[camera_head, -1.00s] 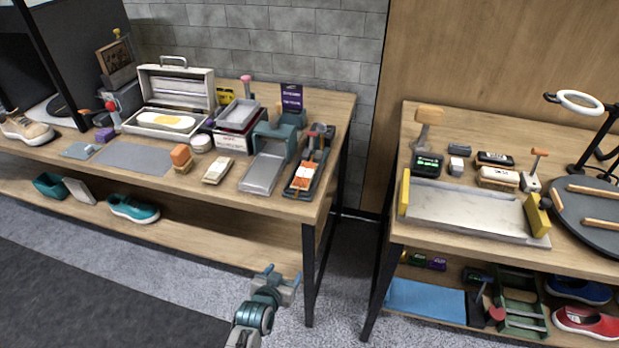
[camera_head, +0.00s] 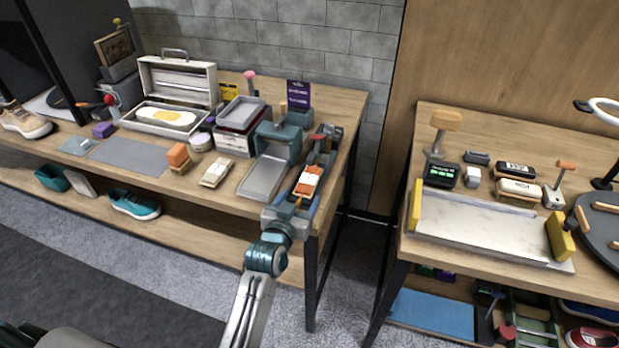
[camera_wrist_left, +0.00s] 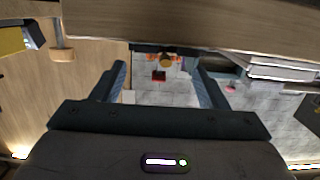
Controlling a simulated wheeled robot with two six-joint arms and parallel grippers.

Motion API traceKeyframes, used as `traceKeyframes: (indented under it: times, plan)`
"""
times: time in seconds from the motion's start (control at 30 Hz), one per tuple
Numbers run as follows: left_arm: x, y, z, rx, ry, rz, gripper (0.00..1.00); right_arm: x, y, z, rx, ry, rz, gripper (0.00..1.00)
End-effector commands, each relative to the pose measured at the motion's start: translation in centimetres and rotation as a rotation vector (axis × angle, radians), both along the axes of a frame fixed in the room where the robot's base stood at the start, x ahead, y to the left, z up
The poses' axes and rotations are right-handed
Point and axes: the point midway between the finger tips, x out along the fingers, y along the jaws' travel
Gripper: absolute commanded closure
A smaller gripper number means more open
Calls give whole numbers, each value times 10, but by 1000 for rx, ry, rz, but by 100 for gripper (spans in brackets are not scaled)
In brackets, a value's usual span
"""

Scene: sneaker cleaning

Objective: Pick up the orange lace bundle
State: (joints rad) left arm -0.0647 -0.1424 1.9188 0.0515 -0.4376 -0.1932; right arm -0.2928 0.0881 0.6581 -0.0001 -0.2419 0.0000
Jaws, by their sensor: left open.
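The orange lace bundle (camera_head: 308,181) has a pale band around it. My right gripper is not in view.
A grey tray (camera_head: 264,178) and a teal stand (camera_head: 280,140) are left of the bundle. A red-topped upright tool (camera_head: 317,139) stands behind it. The wooden table edge (camera_head: 225,205) runs close to my gripper. A floor gap separates the right table (camera_head: 425,255).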

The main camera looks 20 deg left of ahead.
Motion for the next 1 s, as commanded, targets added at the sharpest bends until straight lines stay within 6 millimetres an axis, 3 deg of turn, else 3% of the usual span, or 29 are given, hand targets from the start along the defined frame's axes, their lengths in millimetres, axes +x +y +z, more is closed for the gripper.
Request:
traceKeyframes:
  times: [0.2, 0.57, 0.87, 1.0]
  plan:
    - [21, 0, -2, 1, 0, 0, 33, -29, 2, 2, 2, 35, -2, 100]
    - [66, 1, -3, 1, 0, 0, 33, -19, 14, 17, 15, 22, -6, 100]
    - [71, 1, -6, 0, 1, 0, 33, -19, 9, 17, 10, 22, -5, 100]
    - [71, 1, -6, 0, 0, 1, 56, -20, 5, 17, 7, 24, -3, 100]
